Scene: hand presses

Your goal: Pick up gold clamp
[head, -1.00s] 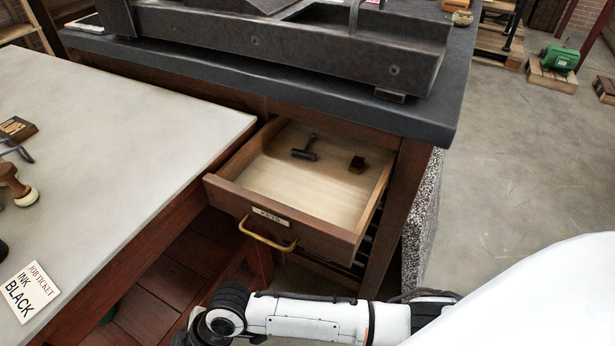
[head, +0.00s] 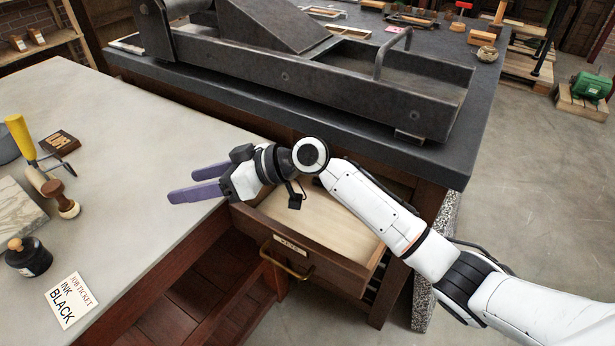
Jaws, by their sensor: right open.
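I cannot make out a gold clamp in the head view. My right gripper (head: 180,184) has two purple fingers that are apart with nothing between them. It points left, over the right edge of the pale table top. My right arm crosses in front of the open wooden drawer (head: 335,271) and hides part of its inside. My left gripper is not in view.
The pale table (head: 130,120) holds a yellow-handled tool (head: 20,135), a wooden-handled stamp (head: 62,199), a dark ink pot (head: 28,258) and a job ticket card (head: 72,300). A heavy dark press (head: 300,85) stands on the dark bench behind. The table's middle is clear.

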